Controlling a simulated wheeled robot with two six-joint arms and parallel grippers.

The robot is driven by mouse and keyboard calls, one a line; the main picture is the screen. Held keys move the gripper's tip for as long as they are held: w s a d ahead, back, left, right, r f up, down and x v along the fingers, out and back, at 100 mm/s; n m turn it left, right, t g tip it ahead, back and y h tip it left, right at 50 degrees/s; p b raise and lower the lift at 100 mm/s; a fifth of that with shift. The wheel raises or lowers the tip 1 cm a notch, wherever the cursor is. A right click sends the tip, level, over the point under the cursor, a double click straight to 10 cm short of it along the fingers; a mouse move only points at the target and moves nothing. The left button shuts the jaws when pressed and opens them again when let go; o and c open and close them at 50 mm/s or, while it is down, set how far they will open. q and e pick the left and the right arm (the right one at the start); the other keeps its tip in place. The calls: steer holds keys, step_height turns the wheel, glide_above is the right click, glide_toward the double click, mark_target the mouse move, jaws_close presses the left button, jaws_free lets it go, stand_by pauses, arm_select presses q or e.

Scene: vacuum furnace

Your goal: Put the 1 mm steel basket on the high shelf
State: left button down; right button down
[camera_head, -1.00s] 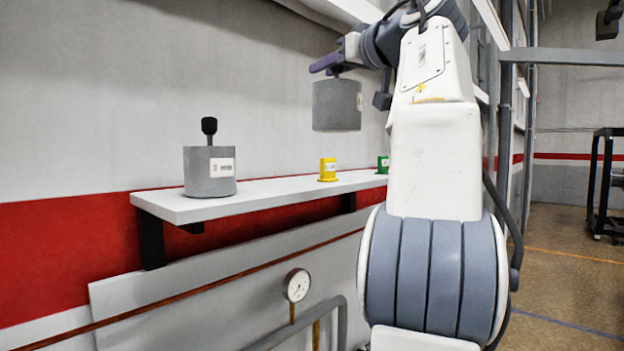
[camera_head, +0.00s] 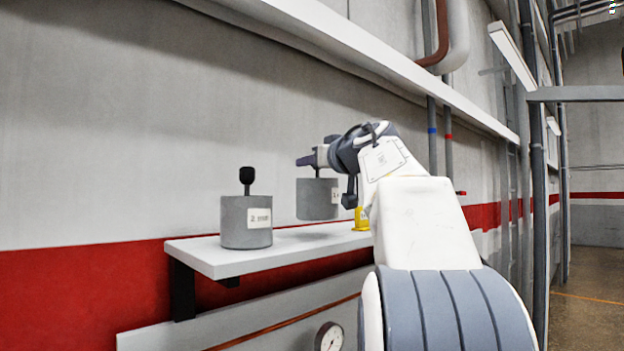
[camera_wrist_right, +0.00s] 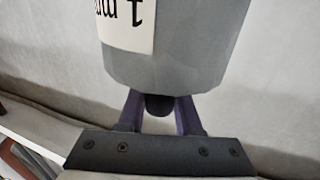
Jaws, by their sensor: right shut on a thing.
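My right gripper (camera_head: 314,160) is shut on the top knob of a grey cylindrical basket (camera_head: 313,200). The basket hangs upright in front of the wall and appears slightly above the white bracket shelf (camera_head: 205,257); I cannot tell its depth over it. Its white label starts with "1"; in the right wrist view the basket (camera_wrist_right: 178,45) shows an upside-down "1 mm" label. The fingers (camera_wrist_right: 160,108) hold the dark knob there. A similar "2 mm" basket (camera_head: 240,222) with a black knob stands on the shelf's left part. My left gripper is not in view.
A yellow flanged piece (camera_head: 361,220) stands on the shelf, partly hidden by my right arm. A long white ledge (camera_head: 370,55) runs along the wall higher up. Vertical pipes (camera_head: 432,130) stand behind the arm. A gauge (camera_head: 329,338) sits below the shelf.

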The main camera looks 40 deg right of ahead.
mark_target(317, 187)
steer(key=shift+f, duration=1.7)
steer(key=c, duration=0.6)
jaws_free()
steer(key=b+v, duration=0.3)
steer(key=v, duration=0.9)
steer(key=shift+b, duration=0.4)
